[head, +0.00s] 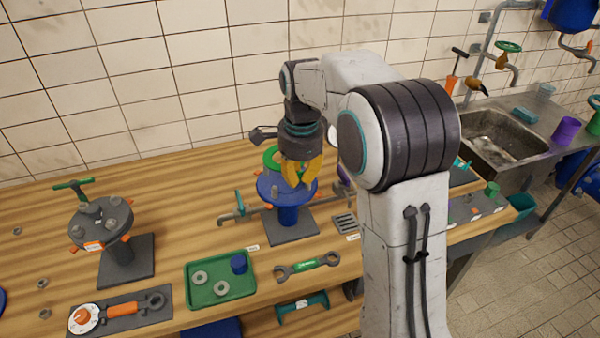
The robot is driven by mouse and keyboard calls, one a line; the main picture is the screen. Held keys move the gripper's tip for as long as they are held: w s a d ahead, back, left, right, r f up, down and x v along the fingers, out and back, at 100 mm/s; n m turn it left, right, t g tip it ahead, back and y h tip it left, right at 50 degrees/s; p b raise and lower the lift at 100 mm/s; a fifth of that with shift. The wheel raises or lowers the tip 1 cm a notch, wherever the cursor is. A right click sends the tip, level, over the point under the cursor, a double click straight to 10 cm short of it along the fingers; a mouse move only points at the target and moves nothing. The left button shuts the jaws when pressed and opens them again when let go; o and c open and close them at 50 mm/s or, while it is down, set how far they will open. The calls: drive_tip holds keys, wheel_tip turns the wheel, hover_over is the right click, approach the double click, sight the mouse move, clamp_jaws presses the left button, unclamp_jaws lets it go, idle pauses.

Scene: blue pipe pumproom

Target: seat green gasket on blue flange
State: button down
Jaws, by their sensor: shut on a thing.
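The blue flange (270,193) tops a short blue post on a dark square base, in the middle of the workbench. The green gasket (269,157) shows as a partial ring at the back left of the flange top, partly hidden behind my gripper. My gripper (297,181), with yellow fingers, points down over the flange and is shut on the gasket. I cannot tell whether the gasket touches the flange face.
A grey flange stand (100,222) with a green handle is at left. A green tray (206,295) with washers and a blue cap, and a green-marked wrench (308,265), lie in front. A sink (497,135) is at right. My arm hides part of the bench.

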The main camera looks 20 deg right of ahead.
drive_tip(key=shift+w+d, duration=0.3)
drive_tip(key=shift+w, duration=0.1)
drive_tip(key=shift+s+a, duration=0.1)
drive_tip(key=shift+f, duration=0.15)
wheel_tip(320, 180, down, 8)
drive_tip(key=b, duration=0.7)
idle(1.2)
drive_tip(key=shift+f, duration=0.2)
idle(0.6)
drive_tip(key=c, duration=1.3)
unclamp_jaws()
drive_tip(key=shift+c, duration=0.2)
